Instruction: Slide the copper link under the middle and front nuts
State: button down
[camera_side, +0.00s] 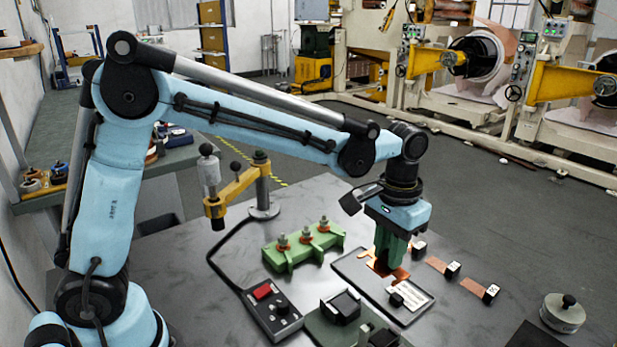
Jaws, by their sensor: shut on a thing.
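My gripper (385,266) points down over a flat dark-edged tray (349,270) right of the table's middle. It is shut on a copper link (401,273), which shows as orange metal around the fingertips. Most of the link is hidden behind the fingers, and I cannot tell whether it is clear of the tray. The green terminal block (298,254) stands to the left of my gripper. Three studs with nuts stand in a row on it: one at the left (283,241), a middle one (303,233) and one at the right (323,224). Copper-coloured parts show beneath the nuts.
Two copper strips with black blocks (452,270) lie to the right. A control box (272,308) with a cable, a green fixture (340,312) and a yellow stand (240,187) surround the terminal block. A round lidded weight (562,312) stands at right.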

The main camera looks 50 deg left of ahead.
jog(key=shift+s+d+r, duration=0.35)
jog(key=shift+d+r, duration=0.05)
jog(key=w+a+f+m, duration=0.1)
jog(key=w+a+m, duration=0.2)
jog(key=a+m, duration=1.45)
jog(key=shift+n, duration=0.95)
jog(key=shift+s+a+f, duration=0.1)
jog(key=shift+a+f, duration=0.1)
jog(key=shift+f, duration=0.7)
jog(key=shift+w+a+f, duration=0.1)
jog(key=shift+a+f, duration=0.15)
jog(key=shift+f, duration=0.7)
jog(key=shift+s+a+f, duration=0.1)
jog(key=shift+a+f, duration=0.1)
jog(key=shift+f, duration=0.7)
jog(key=shift+f, duration=0.6)
jog(key=shift+s+a, duration=0.2)
jog(key=shift+a, duration=0.95)
jog(key=c, duration=1.3)
grip_release()
